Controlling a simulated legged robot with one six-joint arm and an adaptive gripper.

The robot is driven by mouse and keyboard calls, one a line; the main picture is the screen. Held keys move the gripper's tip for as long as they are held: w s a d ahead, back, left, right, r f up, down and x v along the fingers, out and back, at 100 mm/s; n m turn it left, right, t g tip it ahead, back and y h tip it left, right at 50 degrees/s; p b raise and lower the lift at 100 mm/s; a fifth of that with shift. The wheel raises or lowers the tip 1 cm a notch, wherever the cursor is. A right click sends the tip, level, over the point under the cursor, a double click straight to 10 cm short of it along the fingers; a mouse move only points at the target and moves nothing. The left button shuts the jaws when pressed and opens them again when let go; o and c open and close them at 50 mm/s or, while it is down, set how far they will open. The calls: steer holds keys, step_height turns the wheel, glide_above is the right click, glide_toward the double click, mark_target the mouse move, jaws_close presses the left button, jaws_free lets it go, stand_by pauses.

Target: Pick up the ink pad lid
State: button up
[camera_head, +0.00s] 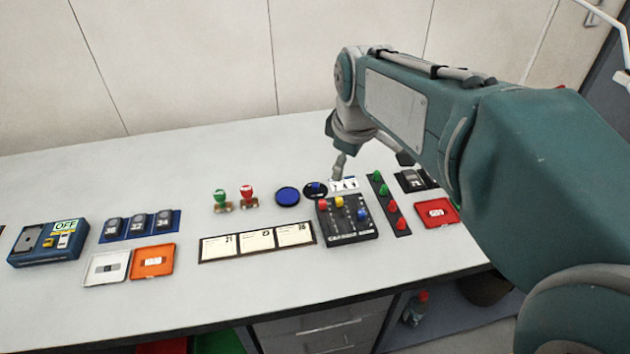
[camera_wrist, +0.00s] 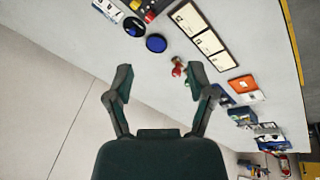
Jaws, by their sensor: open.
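A round black disc with a blue knob, which looks like the ink pad lid (camera_head: 316,190), lies on the table right of a flat blue round ink pad (camera_head: 287,196). The two discs are close together. In the wrist view the lid (camera_wrist: 134,26) is at the top, just left of the blue pad (camera_wrist: 156,43). My gripper (camera_wrist: 162,80) is open and empty, its fingers spread above the table's wall side. Both discs lie beyond the fingertips in that view. In the head view my arm partly hides the gripper, which hangs behind and to the right of the lid.
A black block with coloured knobs (camera_head: 347,222) stands close in front of the lid. White number cards (camera_head: 344,185) lie right of it. Green and red stamps (camera_head: 234,199) stand left of the pad. A framed card strip (camera_head: 258,243) lies in front. The table (camera_head: 150,195) is clear towards the wall.

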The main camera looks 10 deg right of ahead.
steer(key=w+a+f+n+g, duration=0.15)
steer(key=w+f+n, duration=0.3)
steer(key=w, duration=0.55)
steer(key=n+g, duration=0.2)
steer(key=n, duration=0.7)
glide_above(315, 184)
step_height(315, 184, down, 10)
steer(key=f, duration=0.1)
steer(key=shift+m, duration=0.25)
steer(key=f, duration=0.2)
steer(key=d+f, duration=0.1)
steer(key=f, duration=0.1)
steer(key=shift+w+d+f, duration=0.1)
steer(key=shift+d+f, duration=0.05)
steer(key=shift+f, duration=0.25)
steer(key=f, duration=0.1)
steer(key=a+f, duration=0.1)
steer(key=f, duration=0.2)
steer(key=shift+s+a+f, duration=0.2)
steer(key=shift+a, duration=0.1)
steer(key=shift+d+f, duration=0.1)
steer(key=shift+f, duration=0.3)
steer(key=shift+d, duration=0.1)
jaws_close()
